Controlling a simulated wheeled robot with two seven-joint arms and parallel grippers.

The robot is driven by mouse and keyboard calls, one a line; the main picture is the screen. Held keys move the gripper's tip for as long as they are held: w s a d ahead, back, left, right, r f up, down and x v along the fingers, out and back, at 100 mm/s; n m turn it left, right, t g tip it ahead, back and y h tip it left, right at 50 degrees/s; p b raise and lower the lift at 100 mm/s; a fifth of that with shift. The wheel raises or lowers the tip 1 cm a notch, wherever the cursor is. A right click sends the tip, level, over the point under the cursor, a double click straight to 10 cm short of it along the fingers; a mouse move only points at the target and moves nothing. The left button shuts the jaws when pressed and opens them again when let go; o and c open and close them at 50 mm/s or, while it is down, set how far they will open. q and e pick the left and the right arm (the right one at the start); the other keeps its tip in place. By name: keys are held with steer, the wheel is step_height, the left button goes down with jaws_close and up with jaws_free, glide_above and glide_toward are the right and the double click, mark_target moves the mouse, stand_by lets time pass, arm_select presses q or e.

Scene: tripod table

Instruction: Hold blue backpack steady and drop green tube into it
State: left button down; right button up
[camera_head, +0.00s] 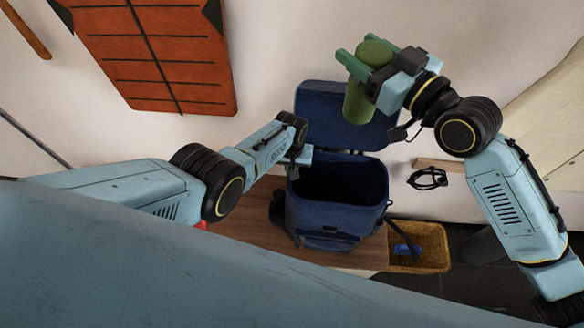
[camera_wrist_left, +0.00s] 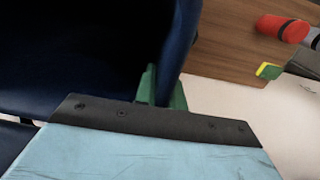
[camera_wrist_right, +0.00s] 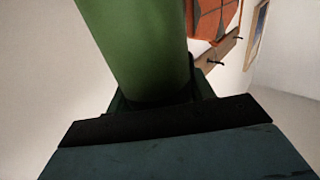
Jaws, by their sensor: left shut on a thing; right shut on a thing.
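The blue backpack (camera_head: 330,214) stands open on the wooden table, its lid flap (camera_head: 345,112) raised at the back and its inside dark. My left gripper (camera_head: 298,160) is shut on the backpack's left rim. In the left wrist view, the green fingers (camera_wrist_left: 162,88) pinch the dark blue edge (camera_wrist_left: 182,40). My right gripper (camera_head: 366,68) is shut on the green tube (camera_head: 358,100), which is held upright, slightly tilted, above the backpack in front of the raised flap. The tube (camera_wrist_right: 138,45) fills the middle of the right wrist view. The tube's lower end is clear of the opening.
A wicker basket (camera_head: 434,248) with a blue item (camera_head: 404,250) stands right of the table (camera_head: 255,232). A black cable (camera_head: 428,178) hangs at the wall. An orange panel (camera_head: 155,55) is on the wall. In the left wrist view, a red cylinder (camera_wrist_left: 283,28) lies on the table.

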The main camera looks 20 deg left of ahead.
steer(key=shift+f, duration=2.6)
steer(key=o, duration=1.6)
steer(key=shift+o, duration=0.2)
steer(key=shift+f, duration=0.15)
steer(key=v, duration=1.2)
arm_select(q)
steer(key=c, duration=1.4)
jaws_free()
